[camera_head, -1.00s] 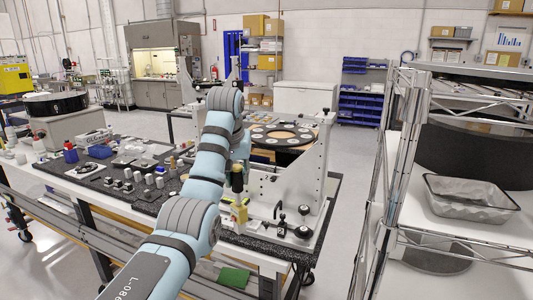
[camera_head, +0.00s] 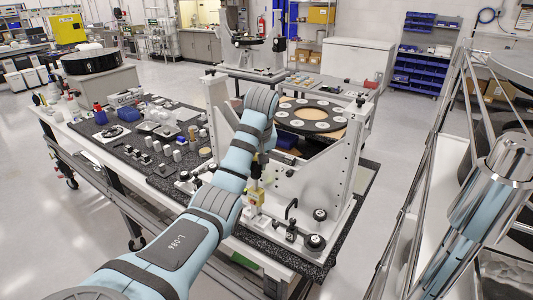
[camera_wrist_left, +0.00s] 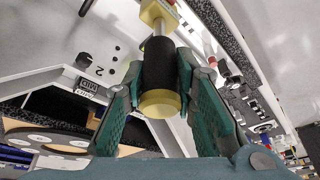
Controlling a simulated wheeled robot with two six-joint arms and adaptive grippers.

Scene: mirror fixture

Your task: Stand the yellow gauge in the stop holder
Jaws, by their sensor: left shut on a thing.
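The yellow gauge (camera_wrist_left: 158,103) has a yellow round end, a black grip, a metal rod and a yellow block at the far end of the rod. My left gripper (camera_wrist_left: 160,95) is shut around its black grip. In the head view the gauge's yellow block (camera_head: 256,197) shows low beside the fixture, below my left gripper (camera_head: 258,172), which my own arm partly hides. The mirror fixture (camera_head: 340,160) has white upright plates and a base with black knobs. I cannot pick out the stop holder for certain. My right gripper is not in view.
Small parts, bottles and blocks crowd the black bench top (camera_head: 150,145) at left. A wire-frame rack (camera_head: 420,190) stands close at right, beside my right arm.

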